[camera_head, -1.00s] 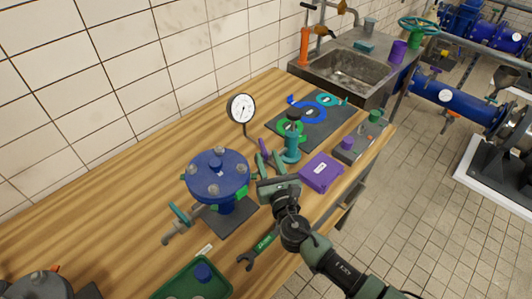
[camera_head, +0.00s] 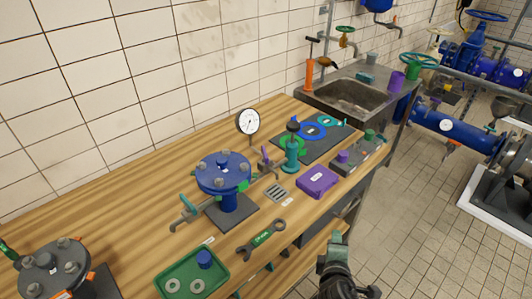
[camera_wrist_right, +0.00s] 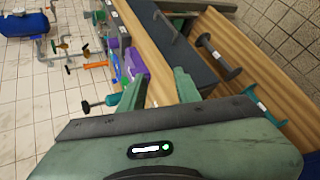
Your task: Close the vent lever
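A blue bolted vessel (camera_head: 222,172) stands on a dark base plate on the wooden bench. A small purple lever (camera_head: 266,162) shows to its right, below the pressure gauge (camera_head: 248,122). A teal-handled valve (camera_head: 188,204) sits on its left side. I cannot tell for certain which one is the vent lever. My right gripper (camera_head: 337,248) is in front of the bench edge, apart from the vessel and both levers. In the right wrist view its fingers (camera_wrist_right: 158,88) are spread with nothing held between them. I do not make out my left gripper.
A teal and black fitting (camera_head: 292,152), a purple box (camera_head: 317,181) and a drain grate (camera_head: 277,192) are right of the vessel. A wrench (camera_head: 262,240) and a green tray (camera_head: 192,276) lie in front. A grey flanged unit (camera_head: 55,268) stands at lower left.

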